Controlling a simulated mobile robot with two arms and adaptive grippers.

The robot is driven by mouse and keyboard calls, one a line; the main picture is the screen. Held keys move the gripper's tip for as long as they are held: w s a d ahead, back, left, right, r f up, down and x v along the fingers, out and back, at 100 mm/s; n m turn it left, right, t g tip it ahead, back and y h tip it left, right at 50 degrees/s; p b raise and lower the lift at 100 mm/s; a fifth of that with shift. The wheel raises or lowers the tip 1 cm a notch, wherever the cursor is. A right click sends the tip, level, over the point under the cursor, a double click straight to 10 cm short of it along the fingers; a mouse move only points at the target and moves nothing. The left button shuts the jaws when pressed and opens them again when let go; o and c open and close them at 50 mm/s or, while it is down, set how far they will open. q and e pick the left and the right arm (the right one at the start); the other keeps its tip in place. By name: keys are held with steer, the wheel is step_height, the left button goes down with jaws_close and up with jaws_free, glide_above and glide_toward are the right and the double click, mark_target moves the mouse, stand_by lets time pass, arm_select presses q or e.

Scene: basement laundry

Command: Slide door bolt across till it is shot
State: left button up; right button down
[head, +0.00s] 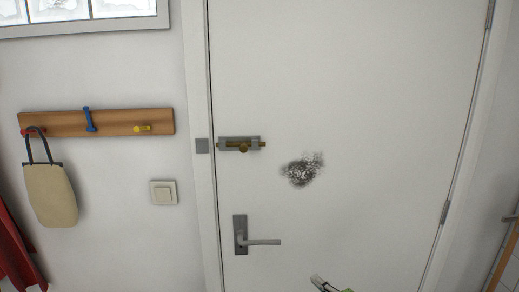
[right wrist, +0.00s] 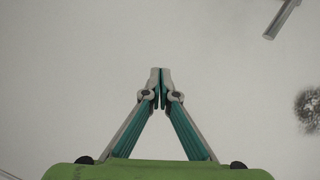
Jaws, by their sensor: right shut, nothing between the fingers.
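The door bolt has a brass rod with a round knob (head: 243,149) hanging at its middle, on a grey plate (head: 225,143) near the left edge of the white door (head: 370,70). A square grey keeper (head: 202,146) sits on the frame to its left. The rod's left end shows just right of the keeper, with a small gap between them. My right gripper (head: 316,280) is at the bottom of the head view, well below and right of the bolt. In the right wrist view its fingertips (right wrist: 160,73) are together and empty. My left gripper is not in view.
A lever handle (head: 262,242) is below the bolt; its bar end (right wrist: 283,18) shows in the right wrist view. A dark smudge (head: 302,170) marks the door. Left are a light switch (head: 163,192), a hook rail (head: 110,123) and a beige bag (head: 50,195).

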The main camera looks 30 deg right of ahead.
steer(key=a+r+m+t+y+p, duration=0.1)
steer(key=a+r, duration=0.4)
steer(key=r, duration=1.2)
steer(key=a+r+m+t+y+p, duration=0.1)
steer(key=a+r+t+y, duration=0.3)
steer(key=r, duration=1.3)
steer(key=shift+w+a+m+t+p, duration=0.15)
steer(key=shift+a+m+t+p, duration=0.15)
steer(key=shift+a+m+t, duration=0.15)
steer(key=shift+d+r, duration=0.1)
steer(key=p, duration=0.5)
glide_toward(241, 146)
steer(key=w+d, duration=0.4)
steer(key=d, duration=0.1)
steer(key=w+a, duration=0.1)
steer(key=w+a+p, duration=0.1)
steer(key=a, duration=0.1)
steer(key=shift+a+r+p, duration=0.1)
steer(key=shift+r+p, duration=0.15)
steer(key=shift+p, duration=0.05)
